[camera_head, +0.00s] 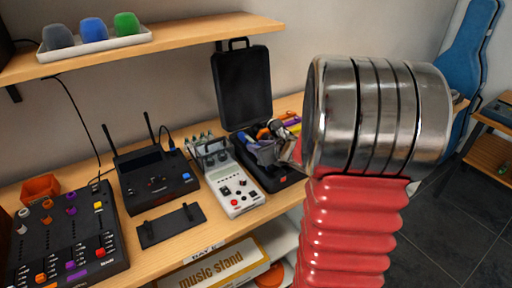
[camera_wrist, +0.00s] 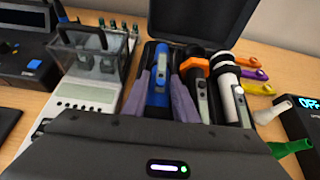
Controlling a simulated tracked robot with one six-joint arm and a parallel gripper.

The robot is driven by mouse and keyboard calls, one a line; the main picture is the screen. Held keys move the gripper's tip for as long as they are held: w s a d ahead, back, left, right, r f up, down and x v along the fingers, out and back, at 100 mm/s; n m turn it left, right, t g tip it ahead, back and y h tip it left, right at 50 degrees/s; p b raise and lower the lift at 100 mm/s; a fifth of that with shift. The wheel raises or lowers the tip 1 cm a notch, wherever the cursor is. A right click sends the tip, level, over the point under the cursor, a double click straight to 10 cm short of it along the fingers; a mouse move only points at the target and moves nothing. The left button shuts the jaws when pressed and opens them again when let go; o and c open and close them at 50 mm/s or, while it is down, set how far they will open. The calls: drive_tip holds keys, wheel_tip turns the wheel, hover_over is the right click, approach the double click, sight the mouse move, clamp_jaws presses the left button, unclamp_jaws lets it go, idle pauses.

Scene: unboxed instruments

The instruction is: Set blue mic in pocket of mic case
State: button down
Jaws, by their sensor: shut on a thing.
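The black mic case (camera_head: 285,188) stands open on the bench, its lid (camera_head: 243,88) upright at the back. My gripper (camera_wrist: 162,96) is shut on the blue mic (camera_wrist: 157,88), with one grey-purple finger on each side of it. The blue mic is over or in the left part of the case, lined up with the other mics. I cannot tell whether it touches the pocket floor. In the head view my gripper (camera_head: 266,152) is over the case and hides most of its inside. A mic with an orange band (camera_wrist: 195,78) and a white-bodied mic (camera_wrist: 230,88) lie to the right.
A light-grey instrument with a clear cover (camera_head: 235,182) stands close left of the case. Farther left are a black receiver with antennas (camera_head: 152,180) and a mixer (camera_head: 70,235). Orange, purple and yellow clips (camera_wrist: 250,73) lie right of the case. A shelf (camera_head: 190,40) hangs above.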

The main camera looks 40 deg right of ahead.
drive_tip(key=c, duration=1.4)
unclamp_jaws()
drive_tip(key=shift+o, duration=0.2)
drive_tip(key=shift+f, duration=0.1)
drive_tip(key=shift+s, duration=0.15)
drive_tip(key=shift+v, duration=6.8)
